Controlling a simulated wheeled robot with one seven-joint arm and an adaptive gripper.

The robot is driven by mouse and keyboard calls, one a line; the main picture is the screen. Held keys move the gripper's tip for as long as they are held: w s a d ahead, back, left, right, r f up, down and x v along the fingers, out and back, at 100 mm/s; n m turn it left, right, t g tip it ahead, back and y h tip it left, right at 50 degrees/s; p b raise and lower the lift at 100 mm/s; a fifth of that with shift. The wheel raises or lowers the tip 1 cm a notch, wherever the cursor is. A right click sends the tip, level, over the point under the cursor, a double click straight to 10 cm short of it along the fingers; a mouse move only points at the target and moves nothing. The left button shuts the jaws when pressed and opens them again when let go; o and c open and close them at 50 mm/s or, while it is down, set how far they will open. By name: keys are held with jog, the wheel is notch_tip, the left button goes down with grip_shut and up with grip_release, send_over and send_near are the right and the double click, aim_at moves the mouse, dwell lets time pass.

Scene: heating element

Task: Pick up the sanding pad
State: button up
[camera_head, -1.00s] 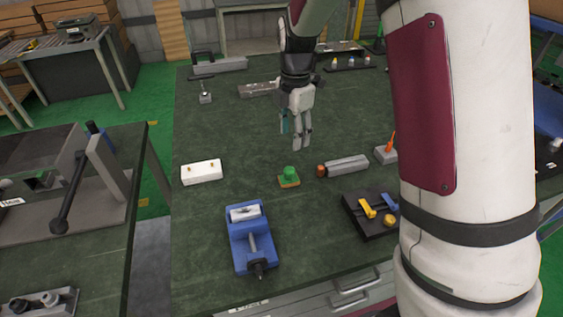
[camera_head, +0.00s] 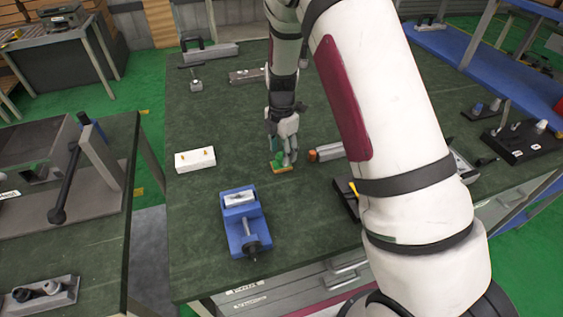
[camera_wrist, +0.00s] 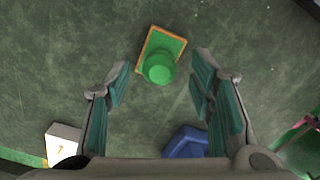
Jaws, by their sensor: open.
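The sanding pad (camera_head: 282,168) lies on the dark green table (camera_head: 205,130). It has a green round knob on a flat base with an orange edge. In the wrist view the pad (camera_wrist: 160,58) lies at the upper middle, ahead of and between the fingertips. My gripper (camera_head: 284,160) is open and empty, pointing down just over the pad in the head view. Its teal-lined fingers (camera_wrist: 160,80) stand apart on either side in the wrist view. The fingers partly cover the pad in the head view, and no contact with it shows.
A white block (camera_head: 195,160) lies left of the pad. A blue vise (camera_head: 244,222) stands in front. A grey tool with an orange end (camera_head: 326,152) lies close on the right. Another bench (camera_head: 70,220) stands at left.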

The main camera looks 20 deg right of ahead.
aim_at(281, 154)
jog(key=shift+f, duration=1.55)
grip_shut()
jog(key=shift+r, duration=0.8)
notch_tip(281, 154, up, 2)
jog(key=shift+w+r, duration=0.1)
jog(key=shift+r, duration=0.05)
jog(key=s+d, duration=0.3)
jog(key=s, duration=0.1)
jog(key=s+d, duration=0.3)
jog(key=s, duration=0.1)
jog(key=s+d+r+b, duration=0.1)
jog(key=s+d, duration=0.2)
jog(key=s, duration=0.2)
jog(key=shift+d, duration=0.25)
